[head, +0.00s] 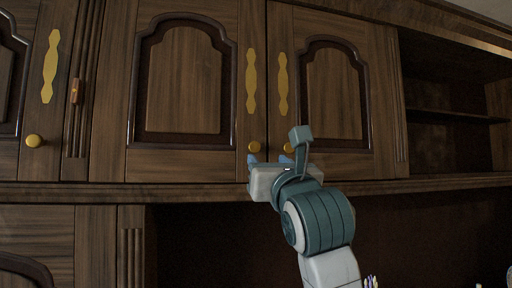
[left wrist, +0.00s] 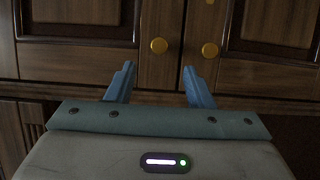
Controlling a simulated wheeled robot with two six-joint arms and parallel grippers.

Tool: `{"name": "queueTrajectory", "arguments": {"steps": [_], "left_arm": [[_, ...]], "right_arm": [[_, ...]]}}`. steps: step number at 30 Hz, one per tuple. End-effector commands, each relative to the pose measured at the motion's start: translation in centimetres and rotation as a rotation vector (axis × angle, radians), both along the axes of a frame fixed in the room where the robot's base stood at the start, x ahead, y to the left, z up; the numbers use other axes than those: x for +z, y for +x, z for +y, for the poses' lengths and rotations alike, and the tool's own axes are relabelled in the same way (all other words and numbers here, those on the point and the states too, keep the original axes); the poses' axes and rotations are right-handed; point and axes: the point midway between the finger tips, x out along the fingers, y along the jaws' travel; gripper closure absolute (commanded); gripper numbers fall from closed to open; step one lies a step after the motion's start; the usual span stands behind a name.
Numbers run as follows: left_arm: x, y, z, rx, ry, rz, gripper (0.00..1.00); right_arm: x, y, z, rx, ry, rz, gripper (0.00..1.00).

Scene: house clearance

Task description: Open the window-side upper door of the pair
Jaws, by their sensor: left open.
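A pair of brown wooden upper doors is shut, a left door (head: 185,82) and a right door (head: 333,95) meeting at a middle seam. Each has a brass plate and a round brass knob: the left door's knob (head: 254,147) and the right door's knob (head: 288,148). No window shows, so I cannot tell which door is window-side. My left gripper (head: 270,162) is open and empty, just below the knobs. In the left wrist view the left door's knob (left wrist: 159,45) appears between and beyond the blue fingertips; the right door's knob (left wrist: 210,50) is to the right. My right gripper is out of view.
Another door with a brass knob (head: 34,141) is at the far left, beside a small handle-like fitting (head: 74,91). Open shelves (head: 455,116) are at the right. A ledge (head: 200,191) runs under the doors, with a dark open recess below.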

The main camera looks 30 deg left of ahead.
Motion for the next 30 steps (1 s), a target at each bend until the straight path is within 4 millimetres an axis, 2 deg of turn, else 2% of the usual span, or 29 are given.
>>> {"name": "queueTrajectory", "arguments": {"steps": [16,22,30], "left_arm": [[3.5,4.9,5.9,0.008,0.003,0.003,0.52],[3.9,5.9,7.1,0.007,0.002,0.003,0.52],[3.9,6.2,7.3,0.004,0.002,0.001,0.52]], "right_arm": [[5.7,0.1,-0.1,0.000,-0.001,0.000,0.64],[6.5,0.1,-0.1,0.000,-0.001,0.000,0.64],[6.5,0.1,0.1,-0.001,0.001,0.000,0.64]]}}
